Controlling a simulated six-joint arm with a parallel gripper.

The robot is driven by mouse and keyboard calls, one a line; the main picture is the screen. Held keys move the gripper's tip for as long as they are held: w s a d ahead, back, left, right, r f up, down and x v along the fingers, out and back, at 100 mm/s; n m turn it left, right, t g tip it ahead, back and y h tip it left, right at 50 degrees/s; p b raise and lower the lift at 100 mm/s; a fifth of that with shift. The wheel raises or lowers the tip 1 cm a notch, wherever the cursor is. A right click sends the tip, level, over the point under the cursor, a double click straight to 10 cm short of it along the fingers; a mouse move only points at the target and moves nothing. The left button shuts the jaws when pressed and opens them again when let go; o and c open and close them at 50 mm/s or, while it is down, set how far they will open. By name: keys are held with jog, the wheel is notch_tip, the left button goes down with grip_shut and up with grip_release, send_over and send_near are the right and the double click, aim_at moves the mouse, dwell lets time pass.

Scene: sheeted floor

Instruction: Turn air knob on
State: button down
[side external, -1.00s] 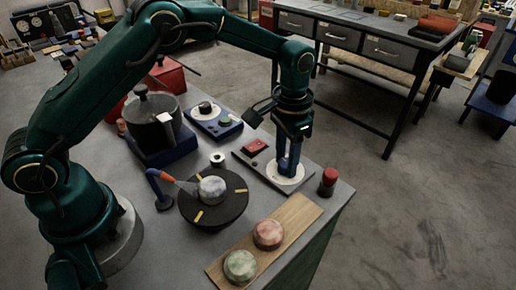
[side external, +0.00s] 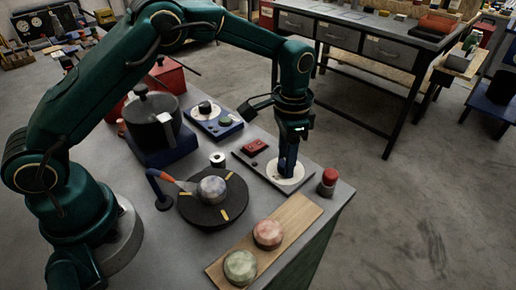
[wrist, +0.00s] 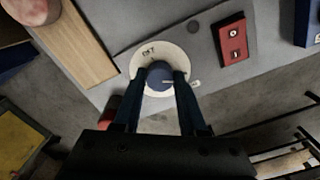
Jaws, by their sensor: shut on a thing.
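The air knob is a round blue knob (wrist: 158,74) on a white dial, at the centre of the wrist view. The dial (wrist: 143,58) has small dark lettering I cannot read surely, and a pale pointer shows at the knob's right side. In the side view the dial (side external: 271,171) sits on a grey plate near the bench edge, and the fingers hide the knob. My gripper (side external: 288,172) points straight down over the dial. In the wrist view its two fingers (wrist: 163,77) are shut on the knob, one on each side.
A red switch block (side external: 255,146) sits on the same plate. A red-topped cylinder (side external: 328,180) stands close right of the dial. A black turntable (side external: 228,210) with a grey lump, a wooden board (side external: 215,272) with two round pieces, and a dark pot (side external: 152,122) are on the bench.

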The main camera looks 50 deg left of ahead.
jog(key=shift+c, duration=2.2)
grip_release()
jog(key=shift+r, duration=0.1)
jog(key=shift+r, duration=2.55)
